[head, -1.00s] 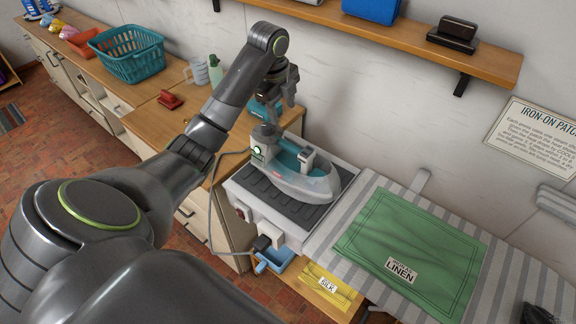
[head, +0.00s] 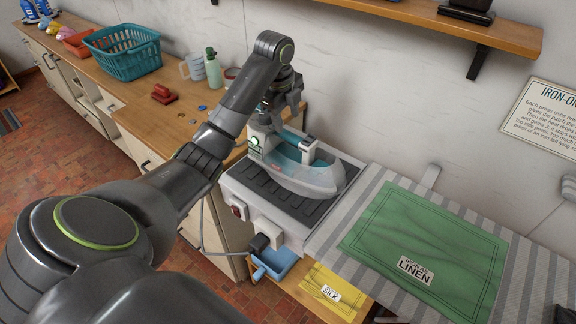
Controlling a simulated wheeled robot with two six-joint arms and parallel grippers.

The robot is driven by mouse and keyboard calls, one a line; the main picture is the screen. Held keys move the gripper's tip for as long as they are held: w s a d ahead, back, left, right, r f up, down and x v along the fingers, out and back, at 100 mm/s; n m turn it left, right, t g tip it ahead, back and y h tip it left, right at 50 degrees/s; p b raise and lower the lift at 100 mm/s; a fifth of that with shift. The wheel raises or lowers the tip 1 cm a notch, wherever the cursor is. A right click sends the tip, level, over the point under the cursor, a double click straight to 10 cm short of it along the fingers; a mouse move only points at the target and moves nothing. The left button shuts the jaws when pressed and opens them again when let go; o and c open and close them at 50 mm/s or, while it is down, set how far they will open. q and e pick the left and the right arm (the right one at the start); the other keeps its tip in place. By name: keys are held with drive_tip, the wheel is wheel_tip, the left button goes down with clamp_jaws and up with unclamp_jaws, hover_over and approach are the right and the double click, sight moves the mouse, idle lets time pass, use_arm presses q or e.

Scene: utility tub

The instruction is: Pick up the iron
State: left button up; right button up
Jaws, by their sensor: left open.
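The iron (head: 304,175) is white and grey with a clear teal tank and a raised handle. It rests on the dark ribbed top of a white iron stand (head: 283,226), its nose toward the right. My left gripper (head: 273,119) is open and points down at the iron's rear end, close to the back of the handle. The fingertips are partly hidden, so I cannot tell whether they touch it. My right gripper is not in view.
A striped ironing board with a green linen cloth (head: 428,245) lies right of the stand. A yellow silk cloth (head: 332,289) and blue bin (head: 275,262) sit below. On the counter are a teal basket (head: 124,55), green bottle (head: 213,70) and red object (head: 162,94). A shelf (head: 447,22) overhangs behind.

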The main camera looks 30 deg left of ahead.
sight(288, 132)
use_arm(q)
drive_tip(key=f, duration=0.2)
drive_tip(key=shift+w+f+b, duration=0.25)
drive_tip(key=shift+f+b, duration=0.05)
drive_tip(key=shift+f, duration=0.1)
drive_tip(key=shift+f+p, duration=0.4)
drive_tip(key=shift+f, duration=0.15)
drive_tip(key=f, duration=0.1)
drive_tip(key=f+p, duration=0.1)
drive_tip(key=f, duration=0.1)
drive_tip(key=shift+w+a+f, duration=0.15)
drive_tip(key=shift+w+f, duration=0.1)
drive_tip(key=shift+w, duration=0.1)
drive_tip(key=shift+w+f, duration=0.1)
drive_tip(key=shift+f, duration=0.25)
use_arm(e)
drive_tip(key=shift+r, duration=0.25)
use_arm(q)
drive_tip(key=shift+c, duration=0.4)
drive_tip(key=c, duration=1)
drive_tip(key=shift+w+r, duration=0.1)
drive_tip(key=shift+r, duration=0.05)
clamp_jaws()
drive_tip(key=shift+r, duration=0.15)
